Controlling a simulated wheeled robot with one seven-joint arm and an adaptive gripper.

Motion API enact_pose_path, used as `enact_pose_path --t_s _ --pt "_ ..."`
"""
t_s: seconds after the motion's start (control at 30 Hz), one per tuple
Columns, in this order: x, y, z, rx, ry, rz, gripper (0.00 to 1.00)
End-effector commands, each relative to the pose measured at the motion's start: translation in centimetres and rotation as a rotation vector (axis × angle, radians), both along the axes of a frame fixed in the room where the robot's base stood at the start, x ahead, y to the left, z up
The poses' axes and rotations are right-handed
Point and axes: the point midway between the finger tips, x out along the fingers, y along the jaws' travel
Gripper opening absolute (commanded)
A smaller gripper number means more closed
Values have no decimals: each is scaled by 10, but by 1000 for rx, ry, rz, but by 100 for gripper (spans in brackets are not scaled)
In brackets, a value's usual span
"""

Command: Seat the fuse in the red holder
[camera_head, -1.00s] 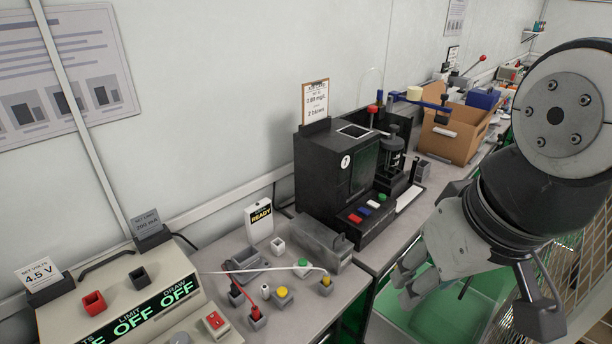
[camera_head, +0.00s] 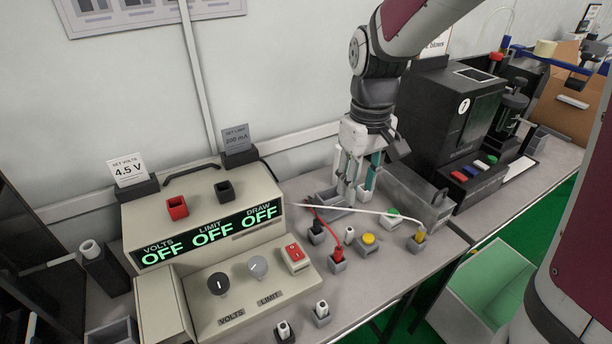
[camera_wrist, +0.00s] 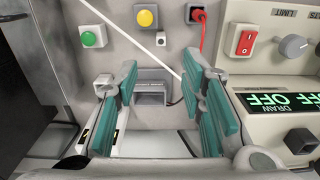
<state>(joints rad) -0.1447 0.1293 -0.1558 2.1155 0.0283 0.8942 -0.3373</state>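My gripper (camera_head: 354,188) points down over the bench, behind the buttons and leads. Its teal-padded fingers are apart in the wrist view (camera_wrist: 160,112), with nothing held between them. A grey open block (camera_wrist: 155,86) lies between and beyond the fingertips; it shows partly behind my gripper in the head view (camera_head: 328,199). A red square cup (camera_head: 177,207) stands on the beige supply; I cannot tell whether it is the red holder. A red plug (camera_head: 337,254) sits in a grey socket on the bench. I cannot make out the fuse for certain.
The beige supply (camera_head: 195,248) reads OFF, left of my gripper. A yellow button (camera_head: 369,240), a green button (camera_head: 393,215) and a white lead (camera_head: 365,211) are close by. A black tester (camera_head: 450,115) stands right. Small white-topped pieces (camera_head: 321,309) stand at the front.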

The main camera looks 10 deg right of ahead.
Motion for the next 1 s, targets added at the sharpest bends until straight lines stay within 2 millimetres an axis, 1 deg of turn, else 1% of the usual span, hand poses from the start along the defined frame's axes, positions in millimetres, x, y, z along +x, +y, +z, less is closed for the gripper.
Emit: enact_pose_path --t_s 0.03,0.17,0.4,0.5,0.77,1.0 --pt "3 0 -5 -1 4 3 37" --pt "4 0 -19 -2 8 7 37" --pt "4 0 -64 -2 9 5 37" --pt "3 0 -79 -2 8 5 37" --pt "3 0 -97 -2 7 5 37" --pt "3 -1 -131 -2 8 6 37"
